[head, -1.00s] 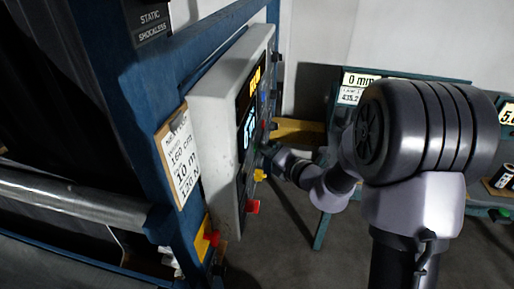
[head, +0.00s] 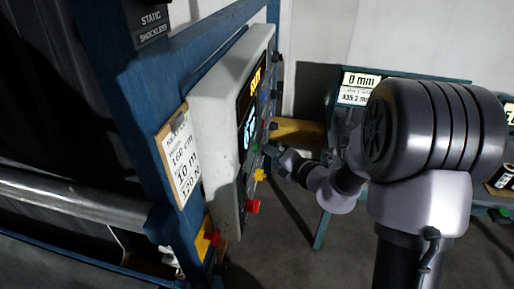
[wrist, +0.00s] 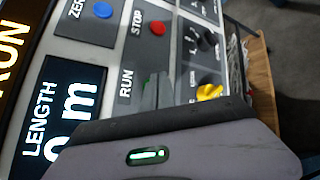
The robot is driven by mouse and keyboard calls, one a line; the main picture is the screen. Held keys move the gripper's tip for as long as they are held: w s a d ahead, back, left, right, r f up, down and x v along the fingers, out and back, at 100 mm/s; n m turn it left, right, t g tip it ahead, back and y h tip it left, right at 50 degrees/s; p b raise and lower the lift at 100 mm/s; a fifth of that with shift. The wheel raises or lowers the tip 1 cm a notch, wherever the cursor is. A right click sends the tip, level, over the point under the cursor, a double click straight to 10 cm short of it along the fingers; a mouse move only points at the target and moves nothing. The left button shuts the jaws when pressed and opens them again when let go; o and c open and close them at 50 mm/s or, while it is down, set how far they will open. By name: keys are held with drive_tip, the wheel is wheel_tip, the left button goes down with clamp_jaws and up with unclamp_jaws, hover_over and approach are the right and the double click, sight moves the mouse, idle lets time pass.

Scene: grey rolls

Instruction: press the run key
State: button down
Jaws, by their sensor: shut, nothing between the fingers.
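The control panel (head: 215,125) is a pale box on a blue frame, seen edge-on in the head view. The panel's upper display (wrist: 12,50) reads RUN in orange. The length display (wrist: 52,115) is partly hidden by my gripper.
The red STOP button (wrist: 158,28) and blue ZERO button (wrist: 102,10) are near my fingers. A yellow knob (wrist: 209,92) and black knobs (wrist: 207,40) are further right. A red button (head: 252,207) is low on the panel. A bench (head: 350,120) stands behind my arm.

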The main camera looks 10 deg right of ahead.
drive_tip(key=d, duration=0.1)
drive_tip(key=s+d, duration=0.1)
drive_tip(key=d, duration=0.2)
drive_tip(key=shift+s+d, duration=0.3)
drive_tip(key=shift+d, duration=0.1)
idle(0.5)
